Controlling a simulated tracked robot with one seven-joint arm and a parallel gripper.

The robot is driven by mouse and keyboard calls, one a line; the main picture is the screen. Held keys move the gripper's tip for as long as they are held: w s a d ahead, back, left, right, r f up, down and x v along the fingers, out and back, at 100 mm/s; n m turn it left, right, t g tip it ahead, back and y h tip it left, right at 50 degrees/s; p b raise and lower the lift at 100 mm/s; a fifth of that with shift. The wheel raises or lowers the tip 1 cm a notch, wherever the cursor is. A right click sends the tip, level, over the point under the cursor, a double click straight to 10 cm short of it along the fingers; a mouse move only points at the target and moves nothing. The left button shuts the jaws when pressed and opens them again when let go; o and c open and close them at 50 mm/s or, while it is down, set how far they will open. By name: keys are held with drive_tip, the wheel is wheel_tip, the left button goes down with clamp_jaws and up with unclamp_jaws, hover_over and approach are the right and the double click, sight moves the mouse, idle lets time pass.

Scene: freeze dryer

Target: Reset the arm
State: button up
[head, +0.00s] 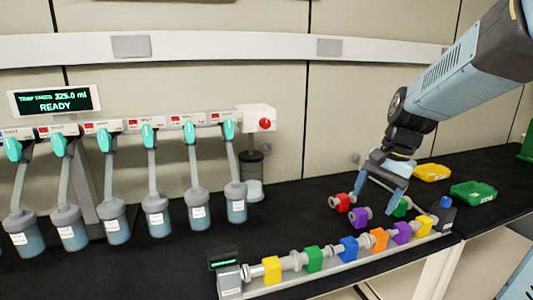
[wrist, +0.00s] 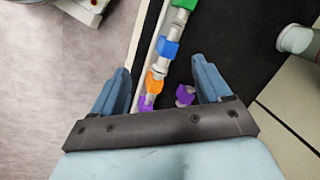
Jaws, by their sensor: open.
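My gripper (head: 379,198) hangs from the arm at the right of the head view, fingers pointing down over the black bench. Its two fingers are apart with nothing held between them. Just below and beside it are loose coloured pieces: a red one (head: 341,202), a purple one (head: 360,217) and a green one (head: 401,207) partly behind a finger. In the wrist view the gripper (wrist: 162,64) shows spread fingers above a rail with green, blue (wrist: 167,47) and orange (wrist: 154,82) blocks. A loose purple piece (wrist: 185,95) lies beside the rail.
The rail (head: 345,265) with several coloured blocks runs along the bench front. Yellow (head: 432,173) and green (head: 473,191) trays sit at right. Several flasks (head: 156,214) hang from teal-handled valves at left, below a display (head: 55,100) reading READY. The back bench middle is clear.

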drive_tip(key=s+a+r+n+t+h, duration=0.1)
drive_tip(key=s+r+n+t, duration=0.1)
drive_tip(key=s+n, duration=0.2)
drive_tip(key=s+a+r+n+t+h, duration=0.1)
drive_tip(key=s+r+n+t, duration=0.1)
drive_tip(key=s, duration=0.6)
drive_tip(key=shift+s+r+n+t, duration=0.3)
drive_tip(key=shift+r+n, duration=0.25)
drive_tip(key=shift+n, duration=0.55)
idle(0.5)
